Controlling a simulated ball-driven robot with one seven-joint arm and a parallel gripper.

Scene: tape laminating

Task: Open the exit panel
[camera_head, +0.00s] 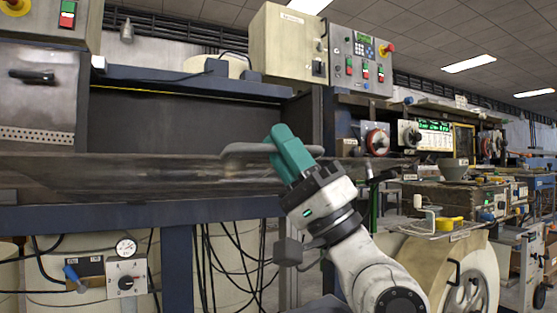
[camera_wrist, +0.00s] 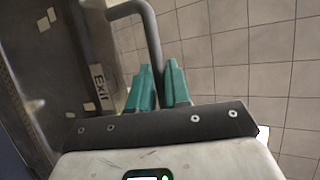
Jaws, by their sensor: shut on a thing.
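The exit panel (camera_head: 130,180) is a long, worn, dark metal panel across the front of the machine in the head view. A dark opening (camera_head: 180,125) shows above and behind it. Its grey bar handle (camera_head: 240,148) stands out at the panel's right part. In the wrist view the panel (camera_wrist: 60,60) fills the left side, with an "Exit" label (camera_wrist: 98,86), and the handle (camera_wrist: 152,40) runs down between the fingers. My gripper (camera_head: 280,140), with teal fingers, is shut on the handle; it also shows in the wrist view (camera_wrist: 160,82). The gripped part is partly hidden.
A blue frame beam (camera_head: 100,225) runs below the panel, with hanging black cables (camera_head: 235,250) and a gauge box (camera_head: 126,275). A control box (camera_head: 360,60) stands above right. A large cream wheel housing (camera_head: 445,265) is at right. Tiled floor (camera_wrist: 240,60) shows beside the panel.

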